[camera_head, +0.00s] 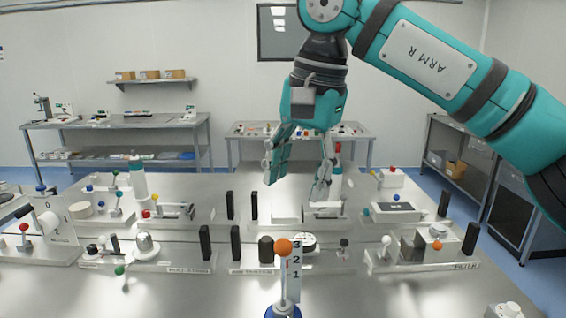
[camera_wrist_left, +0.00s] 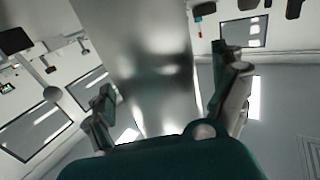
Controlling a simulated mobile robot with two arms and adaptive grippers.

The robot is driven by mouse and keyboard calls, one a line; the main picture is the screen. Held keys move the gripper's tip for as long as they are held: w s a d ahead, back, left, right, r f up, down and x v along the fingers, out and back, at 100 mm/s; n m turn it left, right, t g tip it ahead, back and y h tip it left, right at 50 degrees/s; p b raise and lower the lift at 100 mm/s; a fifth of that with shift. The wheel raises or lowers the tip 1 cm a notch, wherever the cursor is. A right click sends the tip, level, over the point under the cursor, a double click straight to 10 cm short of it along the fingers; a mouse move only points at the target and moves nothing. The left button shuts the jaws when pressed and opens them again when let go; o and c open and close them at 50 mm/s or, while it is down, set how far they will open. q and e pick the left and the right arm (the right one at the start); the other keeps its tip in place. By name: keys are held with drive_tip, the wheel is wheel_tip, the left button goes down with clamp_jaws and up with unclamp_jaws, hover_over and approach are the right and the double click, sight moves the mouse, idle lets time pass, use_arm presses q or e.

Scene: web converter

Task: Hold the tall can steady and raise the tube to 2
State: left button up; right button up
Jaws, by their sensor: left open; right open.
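A white upright scale marked 1, 2, 3 (camera_head: 295,268) stands at the front centre, with an orange ball (camera_head: 283,247) beside its top and a blue-capped base below. I cannot tell which part is the tube. My right gripper (camera_head: 295,182) is open and empty above the back middle of the table. My left gripper (camera_wrist_left: 170,105) shows only in the left wrist view, open, with a blurred shiny grey surface beyond its fingers.
Several fixtures with coloured balls and black posts (camera_head: 205,242) stand in rows on the metal table (camera_head: 190,295). A unit with numbered plate (camera_head: 52,222) is at the left edge. Side benches (camera_head: 120,122) stand along the walls.

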use_arm(q)
drive_tip(key=v, duration=1.2)
